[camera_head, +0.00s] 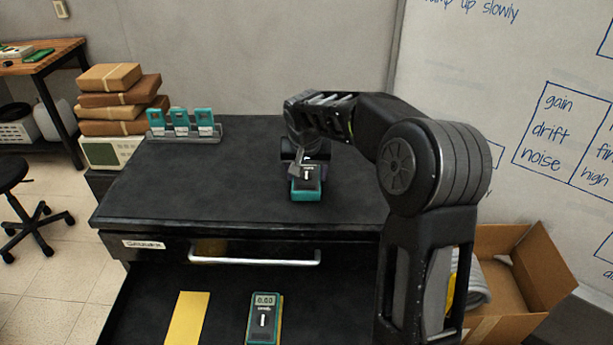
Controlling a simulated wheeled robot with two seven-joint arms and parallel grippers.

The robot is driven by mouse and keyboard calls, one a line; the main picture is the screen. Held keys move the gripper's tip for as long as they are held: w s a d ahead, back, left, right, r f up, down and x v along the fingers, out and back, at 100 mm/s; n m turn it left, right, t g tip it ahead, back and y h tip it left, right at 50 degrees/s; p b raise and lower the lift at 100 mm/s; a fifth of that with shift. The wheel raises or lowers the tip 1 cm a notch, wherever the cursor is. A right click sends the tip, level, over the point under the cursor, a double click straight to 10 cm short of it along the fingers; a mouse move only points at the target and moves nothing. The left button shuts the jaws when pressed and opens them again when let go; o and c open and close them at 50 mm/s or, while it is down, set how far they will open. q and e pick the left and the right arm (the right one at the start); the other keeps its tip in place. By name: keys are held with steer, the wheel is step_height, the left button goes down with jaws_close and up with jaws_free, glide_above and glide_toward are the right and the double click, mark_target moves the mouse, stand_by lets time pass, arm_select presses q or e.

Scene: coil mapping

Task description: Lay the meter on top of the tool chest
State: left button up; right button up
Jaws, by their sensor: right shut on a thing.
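The dark tool chest (180,190) has a flat black top, and its upper drawer is pulled open. My right gripper (308,168) is over the middle of the top, pointing down. It is shut on a teal and black meter (306,194). The meter is at or just above the top; I cannot tell whether it touches. The gripper hides the meter's far part. A second teal meter (264,318) with a lit display lies in the open drawer, on a yellow patch. My left gripper is not in view.
A rack (185,133) with three teal devices stands at the top's back left. A yellow strip (188,318) lies in the drawer. Brown parcels (110,78) are stacked at left. A cardboard box (530,265) stands at right. The top's left and front are clear.

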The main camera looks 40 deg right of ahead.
steer(key=shift+r, duration=0.1)
steer(key=o, duration=1.7)
steer(key=shift+r, duration=0.15)
steer(key=p+v, duration=0.4)
steer(key=v, duration=0.7)
steer(key=shift+s+a+r, duration=0.1)
steer(key=shift+s+r, duration=0.1)
steer(key=shift+r, duration=0.15)
